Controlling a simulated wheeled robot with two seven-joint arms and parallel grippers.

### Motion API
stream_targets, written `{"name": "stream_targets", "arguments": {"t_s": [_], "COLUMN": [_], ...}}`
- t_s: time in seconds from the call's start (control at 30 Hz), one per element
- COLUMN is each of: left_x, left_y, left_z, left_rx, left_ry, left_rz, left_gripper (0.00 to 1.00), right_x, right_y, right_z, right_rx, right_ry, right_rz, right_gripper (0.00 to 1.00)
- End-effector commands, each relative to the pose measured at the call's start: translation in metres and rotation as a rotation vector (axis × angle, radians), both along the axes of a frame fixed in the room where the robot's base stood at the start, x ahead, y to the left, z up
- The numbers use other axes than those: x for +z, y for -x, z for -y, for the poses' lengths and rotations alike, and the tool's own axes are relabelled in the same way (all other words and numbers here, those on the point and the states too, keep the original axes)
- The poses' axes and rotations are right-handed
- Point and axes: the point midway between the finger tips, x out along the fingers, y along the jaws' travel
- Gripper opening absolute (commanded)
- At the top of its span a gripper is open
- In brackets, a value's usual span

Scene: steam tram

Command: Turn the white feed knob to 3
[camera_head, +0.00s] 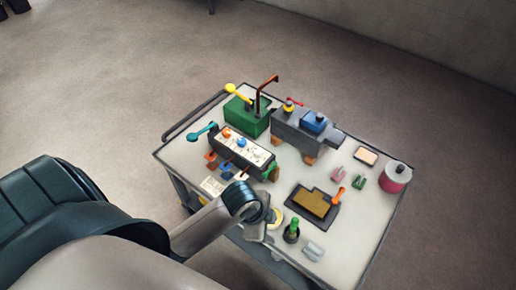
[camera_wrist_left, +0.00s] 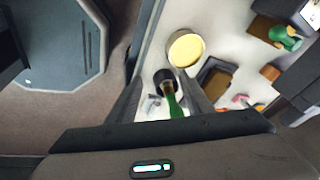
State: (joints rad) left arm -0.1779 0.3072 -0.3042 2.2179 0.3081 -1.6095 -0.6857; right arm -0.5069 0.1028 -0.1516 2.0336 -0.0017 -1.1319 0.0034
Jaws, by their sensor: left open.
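A dark control box with a pale top plate (camera_head: 248,150) stands on the trolley in the head view. An orange knob (camera_head: 227,132) and a blue knob (camera_head: 242,142) sit on the plate. A whitish knob (camera_head: 257,156) seems to sit beside them, but it is hard to make out against the plate, and its setting cannot be read. My left gripper (camera_head: 262,224) is open over the trolley's near edge, in front of the box and apart from it. In the left wrist view its fingers (camera_wrist_left: 163,90) are spread and hold nothing.
A green machine (camera_head: 247,117) and a grey one stand behind the box. A brown block lies on a dark tray (camera_head: 296,208).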

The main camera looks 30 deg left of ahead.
Motion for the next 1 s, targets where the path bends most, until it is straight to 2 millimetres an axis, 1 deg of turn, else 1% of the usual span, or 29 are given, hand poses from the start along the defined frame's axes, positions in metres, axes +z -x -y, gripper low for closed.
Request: {"name": "stream_targets", "arguments": {"t_s": [0.03, 0.13, 0.27, 0.4, 0.47, 0.6, 0.67, 0.8, 0.9, 1.0], "left_x": [0.006, 0.017, 0.030, 0.047, 0.055, 0.078, 0.089, 0.120, 0.145, 0.168], "left_y": [-0.014, -0.036, -0.065, -0.096, -0.108, -0.138, -0.150, -0.176, -0.192, -0.203], "left_z": [-0.001, -0.001, -0.008, -0.024, -0.033, -0.059, -0.072, -0.105, -0.130, -0.152], "left_rx": [-0.096, -0.318, -0.602, -0.887, -1.003, -1.259, -1.363, -1.592, -1.740, -1.865], "left_ry": [-0.024, -0.075, -0.148, -0.225, -0.256, -0.321, -0.343, -0.386, -0.403, -0.409], "left_rz": [0.019, 0.042, 0.063, 0.076, 0.075, 0.071, 0.065, 0.050, 0.041, 0.034], "left_gripper": [0.46, 0.46, 0.46, 0.46, 0.46, 0.46, 0.46, 0.46, 0.46, 0.46], "right_x": [-0.010, -0.032, -0.062, -0.096, -0.110, -0.142, -0.155, -0.183, -0.201, -0.215], "right_y": [-0.002, -0.007, -0.011, -0.012, -0.011, -0.006, -0.003, 0.007, 0.015, 0.023], "right_z": [-0.002, -0.006, -0.011, -0.017, -0.019, -0.024, -0.025, -0.029, -0.031, -0.032], "right_rx": [0.001, 0.005, 0.010, 0.016, 0.018, 0.024, 0.027, 0.034, 0.040, 0.044], "right_ry": [-0.003, -0.010, -0.021, -0.032, -0.037, -0.047, -0.051, -0.062, -0.070, -0.075], "right_rz": [0.007, 0.028, 0.054, 0.082, 0.094, 0.121, 0.133, 0.158, 0.178, 0.195], "right_gripper": [0.00, 0.00, 0.00, 0.00, 0.00, 0.00, 0.00, 0.00, 0.00, 0.00]}}
